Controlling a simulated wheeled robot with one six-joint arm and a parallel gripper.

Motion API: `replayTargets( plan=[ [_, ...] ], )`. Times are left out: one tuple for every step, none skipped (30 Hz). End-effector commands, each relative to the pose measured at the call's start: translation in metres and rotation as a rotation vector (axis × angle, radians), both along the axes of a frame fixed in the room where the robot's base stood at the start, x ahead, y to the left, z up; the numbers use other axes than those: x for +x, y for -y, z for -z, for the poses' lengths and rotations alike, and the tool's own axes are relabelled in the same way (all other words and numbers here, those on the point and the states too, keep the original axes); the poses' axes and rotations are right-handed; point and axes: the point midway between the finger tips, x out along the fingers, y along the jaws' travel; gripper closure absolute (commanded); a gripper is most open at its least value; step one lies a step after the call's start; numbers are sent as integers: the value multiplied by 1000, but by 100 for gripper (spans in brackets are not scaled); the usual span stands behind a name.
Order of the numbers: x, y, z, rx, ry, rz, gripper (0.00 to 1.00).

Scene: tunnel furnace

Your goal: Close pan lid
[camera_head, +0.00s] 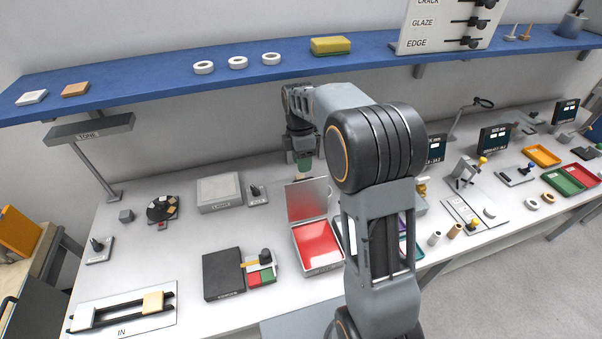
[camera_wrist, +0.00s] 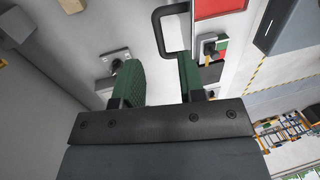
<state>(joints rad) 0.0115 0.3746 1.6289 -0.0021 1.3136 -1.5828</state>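The pan (camera_head: 318,258) is a shallow grey tray with a red inside, on the white bench near the middle of the head view. In the wrist view, a dark loop handle (camera_wrist: 160,36) sticks out beside the red area (camera_wrist: 215,7). My gripper (camera_head: 305,166) is above and behind the lid's top edge. The wrist view shows its green fingers (camera_wrist: 158,65) apart with nothing clearly between them. The handle's end is close to the right finger; I cannot tell whether they touch.
A black box (camera_head: 222,274) and a small red-green block with a knob (camera_head: 262,270) sit left of the pan. A grey box (camera_head: 219,193) and a small switch plate (camera_head: 257,195) stand left of the lid. A blue shelf (camera_head: 160,87) runs above.

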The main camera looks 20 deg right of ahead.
Motion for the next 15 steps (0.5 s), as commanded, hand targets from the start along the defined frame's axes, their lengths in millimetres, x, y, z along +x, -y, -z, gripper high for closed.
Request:
replayTargets(
  plan=[
    [-2, 0, 7, 0, -4, 0, 63],
    [-3, 0, 12, 0, -3, 1, 63],
    [-4, 0, 17, 0, -3, 1, 63],
    [-5, 0, 21, 0, -2, 1, 63],
    [-5, 0, 25, 0, -3, 1, 63],
    [-5, 0, 29, 0, -1, 1, 63],
    [-6, 0, 32, 0, -1, 1, 63],
    [-6, 0, 35, 0, -2, 1, 63],
    [-7, 0, 38, 0, -2, 1, 63],
    [-7, 0, 40, 0, -1, 1, 63],
    [-7, 0, 42, 0, -1, 1, 63],
    [-8, 0, 43, 0, 0, 1, 63],
    [-8, 0, 44, 0, 0, 1, 63],
    [-8, 0, 45, 0, 0, 1, 63],
    [-8, 0, 46, 0, 1, 1, 63]
  ],
)
